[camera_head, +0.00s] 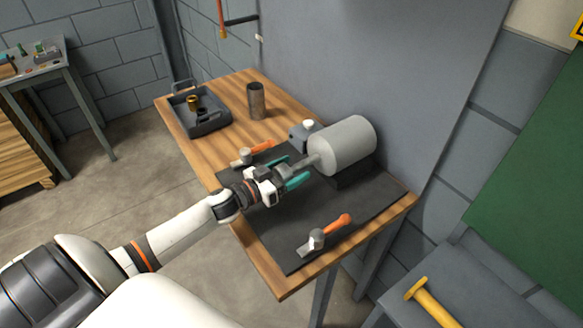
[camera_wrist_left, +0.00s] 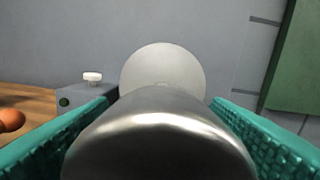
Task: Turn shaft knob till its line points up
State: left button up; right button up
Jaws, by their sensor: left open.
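The grey cylindrical casing (camera_head: 342,145) lies on its side on a dark block on the black mat (camera_head: 330,228). A metal shaft (camera_head: 311,163) sticks out of its end toward my left gripper (camera_head: 288,178). In the left wrist view the rounded shiny end of the shaft knob (camera_wrist_left: 160,140) fills the lower middle, with the casing's round face (camera_wrist_left: 162,68) behind it. My left gripper's teal fingers are open, one on each side of the knob, with no clear contact seen. No line on the knob shows in either view. My right gripper is not in view.
A small grey box with a white button (camera_head: 308,125) stands behind the shaft. A dark tray (camera_head: 203,122) and a brown cylinder (camera_head: 256,100) stand at the table's far left.

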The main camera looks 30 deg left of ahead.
pick_arm(q)
jog(key=shift+w+d, duration=0.1)
jog(key=shift+w, duration=0.2)
jog(key=c, duration=1)
